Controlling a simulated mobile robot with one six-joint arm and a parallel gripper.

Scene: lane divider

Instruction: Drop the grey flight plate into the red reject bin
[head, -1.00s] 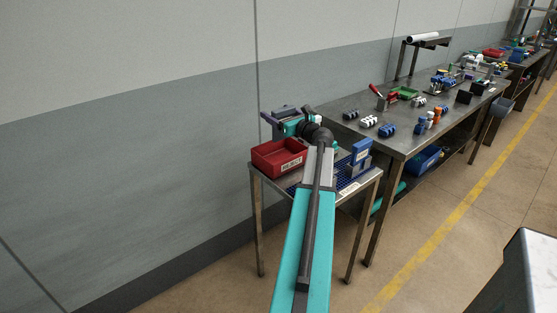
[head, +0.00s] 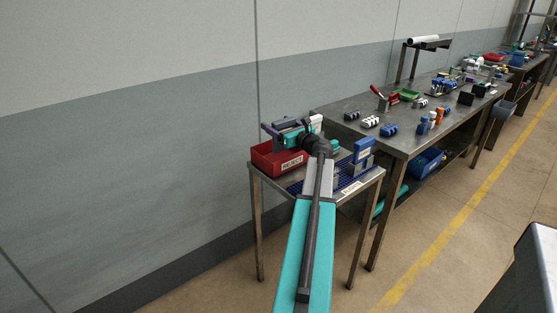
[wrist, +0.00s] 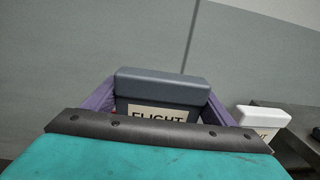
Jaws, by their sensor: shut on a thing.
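The grey flight plate (wrist: 163,86), a grey-blue block with a "FLIGHT" label, sits between the two purple fingers of my gripper (wrist: 160,100) in the wrist view. The fingers are shut on it. In the head view my gripper (head: 275,131) is at the back of the small side table, seen over the upper back part of the red reject bin (head: 266,160). The bin's inside is mostly hidden behind my gripper and wrist. The exact height of the plate above the bin is hard to tell.
A white labelled block (wrist: 262,119) stands to the right in the wrist view. A long metal workbench (head: 405,146) with several parts adjoins on the right. The wall (head: 180,150) is close behind.

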